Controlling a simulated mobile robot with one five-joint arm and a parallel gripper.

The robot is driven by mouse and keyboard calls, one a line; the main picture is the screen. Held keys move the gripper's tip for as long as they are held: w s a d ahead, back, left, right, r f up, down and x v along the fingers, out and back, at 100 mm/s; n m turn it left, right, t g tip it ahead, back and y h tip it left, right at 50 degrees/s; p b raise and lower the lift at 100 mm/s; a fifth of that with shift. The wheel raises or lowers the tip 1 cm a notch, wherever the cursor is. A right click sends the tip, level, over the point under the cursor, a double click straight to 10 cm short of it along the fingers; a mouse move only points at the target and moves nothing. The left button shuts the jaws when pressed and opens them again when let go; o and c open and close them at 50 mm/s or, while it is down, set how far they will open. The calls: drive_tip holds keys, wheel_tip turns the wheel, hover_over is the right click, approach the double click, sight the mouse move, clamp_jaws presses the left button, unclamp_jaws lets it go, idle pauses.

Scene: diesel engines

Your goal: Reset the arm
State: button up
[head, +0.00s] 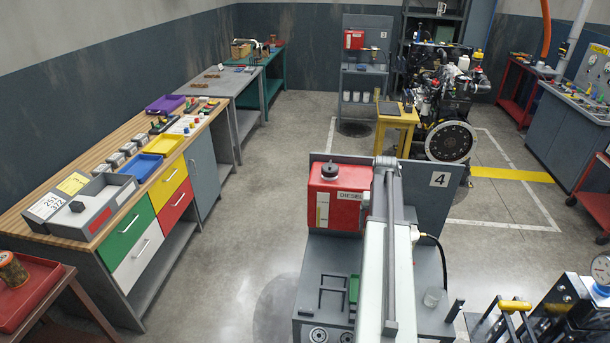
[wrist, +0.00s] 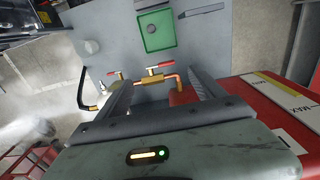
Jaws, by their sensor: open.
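My arm runs up the middle of the head view, its pale and grey links in front of the grey stand (head: 430,215) marked 4. The end of my arm is hard to make out there. In the wrist view my gripper (wrist: 160,84) is open, its two dark fingers spread apart. A brass valve pipe (wrist: 150,81) with red handles shows between the fingers, and I see nothing held. Whether the fingers touch the pipe I cannot tell.
A red diesel tank (head: 336,205) stands close left of my arm; it also shows in the wrist view (wrist: 265,110). A workbench (head: 130,150) lines the left wall. The floor between is clear.

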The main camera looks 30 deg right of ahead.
drive_tip(key=w+a+f+n+b, duration=0.2)
drive_tip(key=w+a+f+b, duration=0.2)
drive_tip(key=a, duration=0.4)
drive_tip(key=w+a+f+n+b, duration=0.1)
drive_tip(key=w+a+f+b, duration=0.25)
drive_tip(key=a, duration=0.55)
drive_tip(key=w+a+f+n+b, duration=0.2)
drive_tip(key=w+a+f+b, duration=0.25)
drive_tip(key=a, duration=0.35)
drive_tip(key=s+a+f+n+b, duration=0.1)
drive_tip(key=s+a+f+b, duration=0.1)
drive_tip(key=a, duration=0.5)
drive_tip(key=s+a+f+n+b, duration=0.1)
drive_tip(key=s+a+f+b, duration=0.2)
drive_tip(key=a, duration=0.5)
drive_tip(key=s+a+f+n+b, duration=0.1)
drive_tip(key=s+a+f+b, duration=0.1)
drive_tip(key=a, duration=0.5)
drive_tip(key=shift+s+a+f, duration=0.15)
drive_tip(key=shift+s, duration=0.45)
drive_tip(key=shift+c, duration=0.4)
